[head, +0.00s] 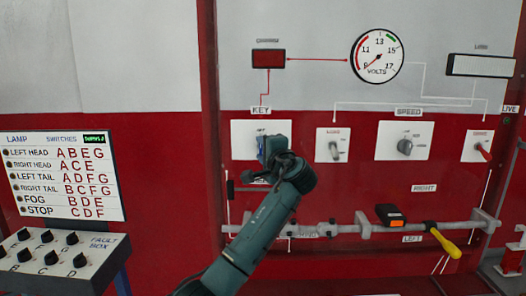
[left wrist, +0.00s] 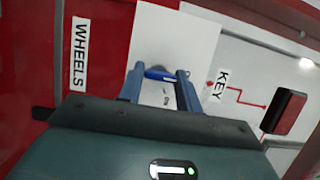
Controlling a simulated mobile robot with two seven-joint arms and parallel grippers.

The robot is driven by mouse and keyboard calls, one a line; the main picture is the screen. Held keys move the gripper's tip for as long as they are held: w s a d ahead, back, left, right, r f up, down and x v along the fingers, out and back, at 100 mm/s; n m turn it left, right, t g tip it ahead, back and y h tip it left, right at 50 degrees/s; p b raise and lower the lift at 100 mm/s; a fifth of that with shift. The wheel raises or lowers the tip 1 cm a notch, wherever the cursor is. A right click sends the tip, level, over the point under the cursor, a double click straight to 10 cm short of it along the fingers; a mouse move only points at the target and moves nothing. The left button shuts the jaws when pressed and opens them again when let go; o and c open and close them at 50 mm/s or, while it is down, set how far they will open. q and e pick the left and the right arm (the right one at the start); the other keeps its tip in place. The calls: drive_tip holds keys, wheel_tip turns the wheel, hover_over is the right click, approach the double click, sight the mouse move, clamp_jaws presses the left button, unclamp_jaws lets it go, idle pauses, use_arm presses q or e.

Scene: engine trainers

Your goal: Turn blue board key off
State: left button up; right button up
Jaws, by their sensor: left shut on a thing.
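The key has a blue bar-shaped handle (left wrist: 160,75) and sits at a white plate (left wrist: 205,32) beside the KEY label (left wrist: 219,86) in the left wrist view. In the head view the KEY plate (head: 240,140) is on the red lower part of the board, and my gripper hides the key there. My left gripper (head: 263,150) is at that plate, with its two fingers around the key handle and shut on it. The engraving under the handle is too small to read. My right gripper is not in view.
A switch (head: 333,150), a SPEED knob (head: 405,147) and a red lever (head: 484,152) are to the right. A volts gauge (head: 378,56) and a dark red lamp (head: 268,59) are above. A rail (head: 345,229) carries a yellow-handled lever (head: 445,242) below. A fault box (head: 60,262) stands lower left.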

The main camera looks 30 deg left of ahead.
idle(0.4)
use_arm(q)
drive_tip(key=o, duration=1)
drive_tip(key=b+v, duration=0.2)
drive_tip(key=v, duration=1.1)
drive_tip(key=shift+s+d, duration=0.1)
